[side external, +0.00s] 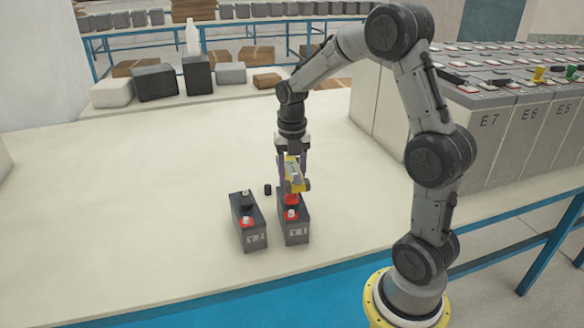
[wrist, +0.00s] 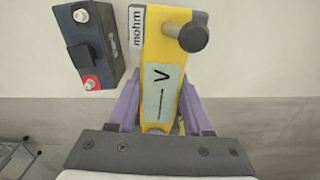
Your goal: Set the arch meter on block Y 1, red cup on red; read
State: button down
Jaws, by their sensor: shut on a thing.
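My gripper (side external: 293,162) is shut on the yellow arch meter (side external: 294,176) over block Y 1 (side external: 295,232). In the wrist view the purple fingers (wrist: 160,108) grip the meter (wrist: 151,30), which shows a screen with a V, a "mohm" label and a round dark knob. The meter's red cup (side external: 291,199) hangs just above and behind Y 1's red terminal (side external: 291,214) in the side view; I cannot tell whether they touch. Block Y 1 is mostly hidden under the meter in the wrist view. Its other terminal is hidden.
Block Y 2 (side external: 249,225) stands close left of Y 1, with a red front terminal; it also shows in the wrist view (wrist: 92,45). Grey blocks (side external: 155,82) stand at the back.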

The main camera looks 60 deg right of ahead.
aim_at(292, 168)
jog(key=shift+f, duration=1.1)
jog(key=shift+f, duration=1.2)
dwell(0.8)
jog(key=shift+c, duration=1.2)
grip_release()
notch_tip(292, 168, up, 14)
jog(key=shift+f, duration=0.1)
